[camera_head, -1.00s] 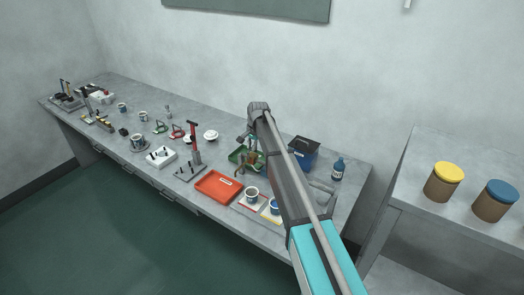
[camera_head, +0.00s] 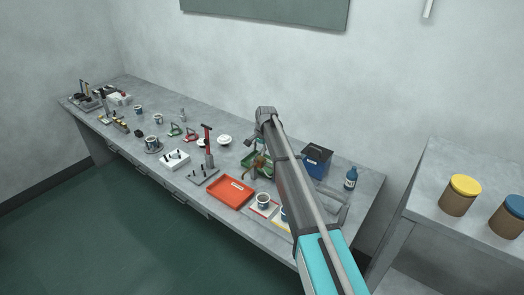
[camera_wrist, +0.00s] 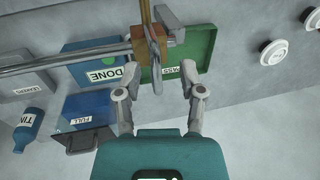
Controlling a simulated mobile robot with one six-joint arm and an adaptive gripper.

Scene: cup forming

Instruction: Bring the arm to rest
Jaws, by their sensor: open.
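My arm (camera_head: 290,170) reaches out over the bench from the lower right in the head view, bent at its far end. My gripper shows in the wrist view (camera_wrist: 159,70), its two fingers apart with nothing held between them. It is above the green tray (camera_wrist: 202,48) marked PASS and a brass-coloured stand (camera_wrist: 175,45) with metal rods. I cannot tell how far the fingertips are from them. In the head view the gripper is small and partly hidden near the green tray (camera_head: 249,159).
Blue containers marked DONE (camera_wrist: 103,66) and FULL (camera_wrist: 88,112) and a blue bottle (camera_wrist: 28,124) lie near the gripper in the wrist view. A red tray (camera_head: 231,192) and a cup (camera_head: 263,200) stand left of my arm. Yellow-lidded (camera_head: 460,195) and blue-lidded (camera_head: 508,217) jars stand right.

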